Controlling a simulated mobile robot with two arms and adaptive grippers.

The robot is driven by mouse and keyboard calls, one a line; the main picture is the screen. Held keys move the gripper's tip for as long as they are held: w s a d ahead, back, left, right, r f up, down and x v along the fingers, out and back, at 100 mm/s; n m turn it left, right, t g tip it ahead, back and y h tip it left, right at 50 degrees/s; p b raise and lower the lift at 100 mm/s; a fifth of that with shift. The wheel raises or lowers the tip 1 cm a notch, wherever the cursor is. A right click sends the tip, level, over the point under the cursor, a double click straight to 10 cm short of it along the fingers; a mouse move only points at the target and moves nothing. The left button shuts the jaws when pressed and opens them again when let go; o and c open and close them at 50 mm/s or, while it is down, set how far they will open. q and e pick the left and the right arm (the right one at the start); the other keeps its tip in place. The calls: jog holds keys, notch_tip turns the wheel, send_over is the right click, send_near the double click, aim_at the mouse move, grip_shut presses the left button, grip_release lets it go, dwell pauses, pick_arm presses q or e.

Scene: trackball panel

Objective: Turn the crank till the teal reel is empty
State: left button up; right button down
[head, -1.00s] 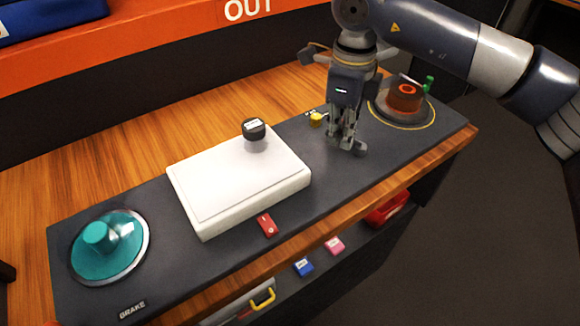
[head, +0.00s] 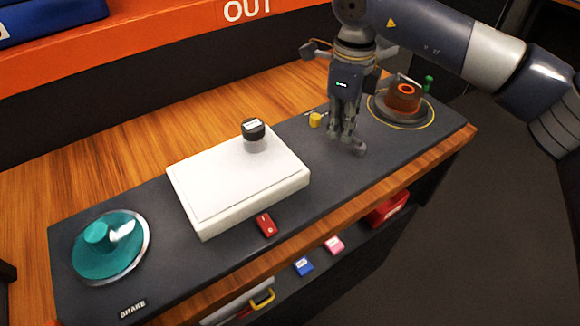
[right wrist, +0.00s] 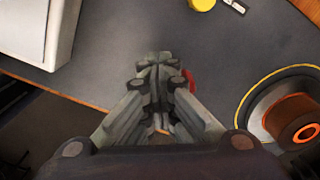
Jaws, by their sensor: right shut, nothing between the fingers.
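The teal reel (head: 90,262) is a round teal disc with a raised hub, set in a pale ring at the left end of the dark panel (head: 215,262). At the panel's right end an orange-brown reel (head: 402,101) sits on a grey disc inside a yellow ring; it also shows in the right wrist view (right wrist: 304,133). A crank with a green handle (head: 428,83) stands at its far side. My right gripper (head: 357,146) points down over the panel, left of the orange reel and apart from it. Its fingers are together and empty. My left gripper is out of view.
A yellow knob (head: 316,120) and a red switch (head: 266,225) are nearby. Blue (head: 303,266) and pink (head: 334,246) blocks lie below the front edge.

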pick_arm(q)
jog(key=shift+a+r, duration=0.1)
pick_arm(e)
jog(key=shift+r, duration=0.1)
jog(key=shift+a+r, duration=0.1)
jog(key=shift+r, duration=0.15)
notch_tip(320, 180, up, 2)
jog(key=shift+w+p, duration=0.1)
jog(key=shift+p, duration=0.8)
jog(key=shift+r, duration=0.4)
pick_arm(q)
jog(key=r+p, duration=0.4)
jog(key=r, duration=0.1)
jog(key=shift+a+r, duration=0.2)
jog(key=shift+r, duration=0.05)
pick_arm(e)
notch_tip(320, 180, up, 6)
jog(key=shift+f, duration=0.25)
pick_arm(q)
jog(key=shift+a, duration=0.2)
pick_arm(e)
jog(key=shift+f, duration=0.1)
